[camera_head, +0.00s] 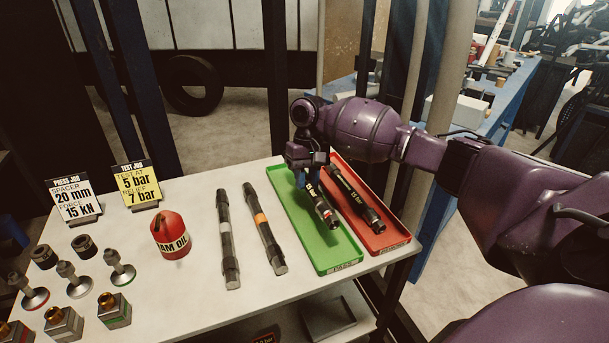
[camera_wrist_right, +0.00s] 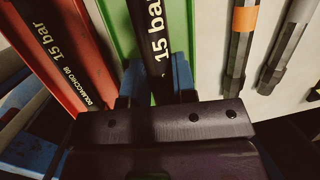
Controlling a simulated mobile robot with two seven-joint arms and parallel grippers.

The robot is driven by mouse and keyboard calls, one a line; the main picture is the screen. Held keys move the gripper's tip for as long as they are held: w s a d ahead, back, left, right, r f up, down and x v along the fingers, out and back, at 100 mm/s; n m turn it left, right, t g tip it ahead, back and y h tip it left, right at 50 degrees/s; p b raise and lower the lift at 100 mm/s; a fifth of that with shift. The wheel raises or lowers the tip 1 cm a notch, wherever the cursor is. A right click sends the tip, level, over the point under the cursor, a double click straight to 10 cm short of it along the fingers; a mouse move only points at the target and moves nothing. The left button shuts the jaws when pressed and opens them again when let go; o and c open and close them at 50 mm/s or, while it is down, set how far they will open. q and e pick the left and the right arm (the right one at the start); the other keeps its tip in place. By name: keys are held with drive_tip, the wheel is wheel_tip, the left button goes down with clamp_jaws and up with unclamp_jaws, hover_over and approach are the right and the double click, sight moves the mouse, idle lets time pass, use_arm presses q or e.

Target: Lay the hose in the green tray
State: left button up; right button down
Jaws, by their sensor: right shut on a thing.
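I cannot tell whether the hose touches the tray floor. The gripper hides the hose's far part in the head view. My left gripper is not in view.
A red tray (camera_head: 400,240) with another 15 bar hose (camera_head: 357,197) lies right of the green one. A red oil can (camera_head: 170,236), signs and several fittings stand further left.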

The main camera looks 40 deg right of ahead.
sight(306, 210)
drive_tip(key=shift+f+b, duration=0.4)
drive_tip(key=shift+f, duration=1.2)
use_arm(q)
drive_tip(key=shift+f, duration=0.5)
use_arm(e)
drive_tip(key=shift+f, duration=1.4)
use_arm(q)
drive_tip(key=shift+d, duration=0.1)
use_arm(e)
drive_tip(key=c, duration=0.8)
unclamp_jaws()
drive_tip(key=shift+c, duration=0.2)
